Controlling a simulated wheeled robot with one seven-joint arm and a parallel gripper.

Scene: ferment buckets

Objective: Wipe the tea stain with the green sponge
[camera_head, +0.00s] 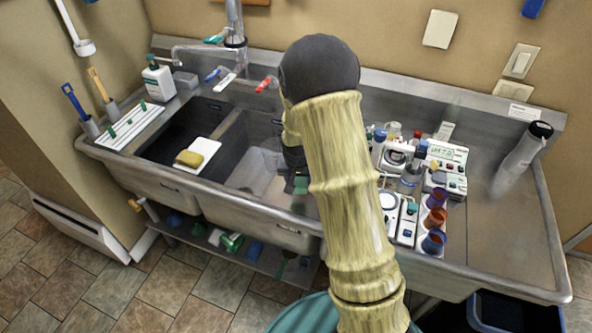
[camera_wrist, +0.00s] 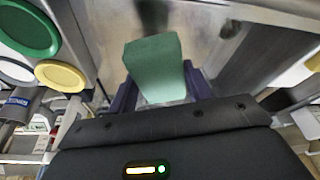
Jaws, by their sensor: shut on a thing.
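My gripper (camera_wrist: 156,88) is shut on a green sponge (camera_wrist: 155,68), a block standing out between the two dark blue fingers in the wrist view. Bare grey metal lies beyond the sponge; I cannot tell whether they touch. In the head view my arm hides much of the gripper, and a small green patch, likely the sponge (camera_head: 301,185), shows below it near the sink's front edge. I cannot make out a tea stain clearly in either view; my arm covers the middle of the counter.
Right of my arm stand a meter (camera_head: 446,154), several bottles and a rack of coloured cups (camera_head: 433,222). A grey cylinder (camera_head: 523,155) stands far right. The right drainboard is largely clear.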

